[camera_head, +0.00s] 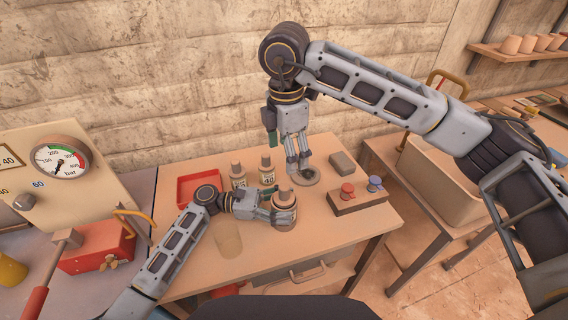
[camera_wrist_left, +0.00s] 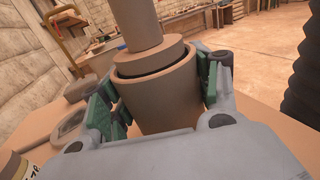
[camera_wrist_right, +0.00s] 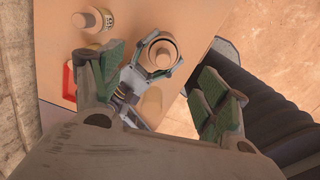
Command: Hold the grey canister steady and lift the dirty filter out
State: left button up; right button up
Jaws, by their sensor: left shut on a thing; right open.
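The grey canister (camera_head: 284,218) looks brownish here and stands upright near the middle of the wooden table. My left gripper (camera_head: 268,208) is shut around its side; in the left wrist view the green pads press on both sides of the canister (camera_wrist_left: 160,103). The filter (camera_wrist_left: 150,58) sits inside the canister, with a stepped cap and a narrower round stem rising above the rim. My right gripper (camera_head: 298,166) is open and empty, pointing down above and behind the canister. In the right wrist view the filter's round top (camera_wrist_right: 161,53) shows beyond the spread fingers.
Two labelled bottles (camera_head: 267,172) and a red tray (camera_head: 183,191) stand behind and left of the canister. A block with red and blue knobs (camera_head: 358,199), a grey block (camera_head: 343,163) and a round disc (camera_head: 307,179) lie to the right. A pale cylinder (camera_head: 228,242) is in front.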

jog(key=n, duration=0.3)
jog(key=f+n, duration=0.1)
jog(key=n, duration=0.6)
jog(key=shift+s+d+f+n, duration=0.2)
jog(key=shift+d+f+n, duration=0.1)
jog(key=shift+f, duration=0.1)
jog(key=n, duration=0.4)
jog(key=shift+s+a+f+n+g, duration=0.15)
jog(key=shift+a+n+g, duration=0.15)
jog(key=shift+n, duration=0.1)
jog(key=n, duration=0.3)
jog(key=shift+a+n, duration=0.1)
jog(key=shift+n, duration=0.3)
jog(key=n, duration=0.4)
jog(key=shift+s+a+n, duration=0.15)
jog(key=shift+a+n, duration=0.05)
jog(key=shift+n, duration=0.1)
jog(key=n, duration=0.3)
jog(key=shift+a+n, duration=0.1)
jog(key=shift+n, duration=2.2)
